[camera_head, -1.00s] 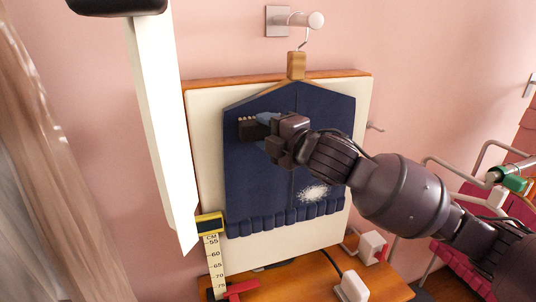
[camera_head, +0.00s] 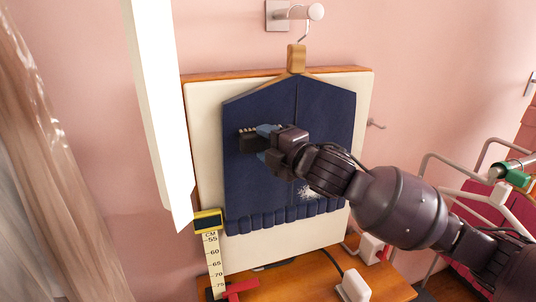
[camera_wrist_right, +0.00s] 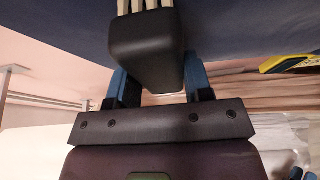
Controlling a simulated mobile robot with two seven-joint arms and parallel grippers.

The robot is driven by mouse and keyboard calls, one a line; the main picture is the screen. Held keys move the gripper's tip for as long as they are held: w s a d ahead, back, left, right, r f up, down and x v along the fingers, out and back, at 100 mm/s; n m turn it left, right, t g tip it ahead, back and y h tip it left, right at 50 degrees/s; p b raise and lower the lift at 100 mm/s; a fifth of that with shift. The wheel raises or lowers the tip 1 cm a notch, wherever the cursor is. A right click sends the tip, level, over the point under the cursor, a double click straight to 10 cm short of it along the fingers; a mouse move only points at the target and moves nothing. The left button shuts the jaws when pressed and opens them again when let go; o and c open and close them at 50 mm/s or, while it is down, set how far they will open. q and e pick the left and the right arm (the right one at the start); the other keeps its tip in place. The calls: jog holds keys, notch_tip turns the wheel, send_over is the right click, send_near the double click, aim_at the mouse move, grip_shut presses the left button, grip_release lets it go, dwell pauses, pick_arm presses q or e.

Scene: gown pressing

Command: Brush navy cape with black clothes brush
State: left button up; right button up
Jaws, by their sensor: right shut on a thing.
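The navy cape (camera_head: 325,110) hangs on a wooden hanger (camera_head: 296,58) in front of a cream board. It also fills the top of the right wrist view (camera_wrist_right: 240,28). A white patch (camera_head: 308,191) lies on its lower right part, partly hidden by my arm. My right gripper (camera_head: 268,142) is shut on the black clothes brush (camera_head: 247,141). In the right wrist view the brush (camera_wrist_right: 146,48) sits between the blue fingers (camera_wrist_right: 160,85), its pale bristles toward the cape; whether they touch is unclear. My left gripper is not in view.
The cream board (camera_head: 205,150) stands behind the cape. A measuring rule (camera_head: 213,262) with a yellow head (camera_head: 208,221) stands at its lower left. A wooden table (camera_head: 305,280) holds a white block (camera_head: 354,286). A metal rack (camera_head: 455,165) stands right. A white panel (camera_head: 160,110) hangs left.

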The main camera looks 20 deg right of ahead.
jog(key=shift+f, duration=0.25)
jog(key=shift+f, duration=0.7)
jog(key=shift+s, duration=0.1)
jog(key=shift+s, duration=0.85)
jog(key=s+p, duration=0.1)
jog(key=s, duration=0.3)
jog(key=shift+d, duration=0.1)
